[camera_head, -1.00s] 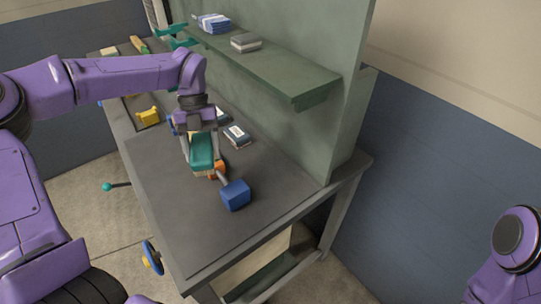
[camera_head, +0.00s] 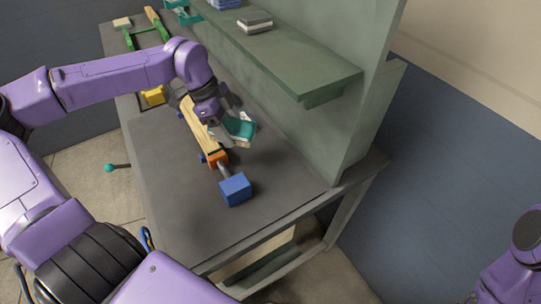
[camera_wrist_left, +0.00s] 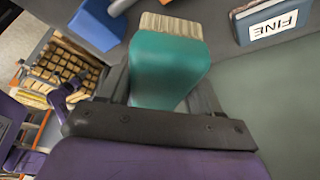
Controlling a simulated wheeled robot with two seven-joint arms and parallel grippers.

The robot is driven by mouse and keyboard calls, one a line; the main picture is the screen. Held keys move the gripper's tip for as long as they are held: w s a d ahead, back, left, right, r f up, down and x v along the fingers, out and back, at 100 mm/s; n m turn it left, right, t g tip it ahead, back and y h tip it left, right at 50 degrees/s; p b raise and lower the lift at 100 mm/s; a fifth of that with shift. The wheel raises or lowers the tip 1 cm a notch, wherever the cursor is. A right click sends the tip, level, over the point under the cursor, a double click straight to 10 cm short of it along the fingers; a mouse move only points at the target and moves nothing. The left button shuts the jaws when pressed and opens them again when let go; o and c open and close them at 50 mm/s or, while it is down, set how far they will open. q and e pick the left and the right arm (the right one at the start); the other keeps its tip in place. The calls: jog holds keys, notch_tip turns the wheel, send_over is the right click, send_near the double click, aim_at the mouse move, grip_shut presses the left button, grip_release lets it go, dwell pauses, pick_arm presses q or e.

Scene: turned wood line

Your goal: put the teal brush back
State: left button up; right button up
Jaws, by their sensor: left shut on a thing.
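The teal brush (camera_head: 242,130) is held in my left gripper (camera_head: 229,125), above the dark bench and to the right of a long wooden piece. In the left wrist view the brush's broad teal body (camera_wrist_left: 168,68) sits between the two fingers, its pale bristles (camera_wrist_left: 172,25) pointing away from the gripper. The gripper is shut on the brush. My right gripper is not in view; only part of my right arm shows at the lower right.
The wooden piece (camera_head: 198,122) runs along the bench to an orange block (camera_head: 217,159) and a blue block (camera_head: 235,189). A block labelled FINE (camera_wrist_left: 272,20) lies near the brush. A green shelf (camera_head: 290,66) overhangs the bench's right side. The bench's near end is clear.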

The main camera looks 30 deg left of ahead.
aim_at(250, 132)
pick_arm(q)
jog(key=w+d, duration=0.1)
jog(key=w+d+f+p, duration=0.1)
jog(key=d+f, duration=0.1)
jog(key=d, duration=0.1)
jog(key=shift+w, duration=0.4)
jog(key=w+d+f, duration=0.1)
jog(key=f, duration=0.1)
jog(key=w+d+f+p, duration=0.1)
jog(key=f, duration=0.1)
jog(key=w+d+f, duration=0.1)
jog(key=d+f, duration=0.1)
jog(key=shift+p, duration=0.35)
notch_tip(250, 132, down, 3)
jog(key=shift+r, duration=0.2)
jog(key=shift+w+f, duration=0.1)
jog(key=shift+f, duration=0.15)
jog(key=o, duration=1)
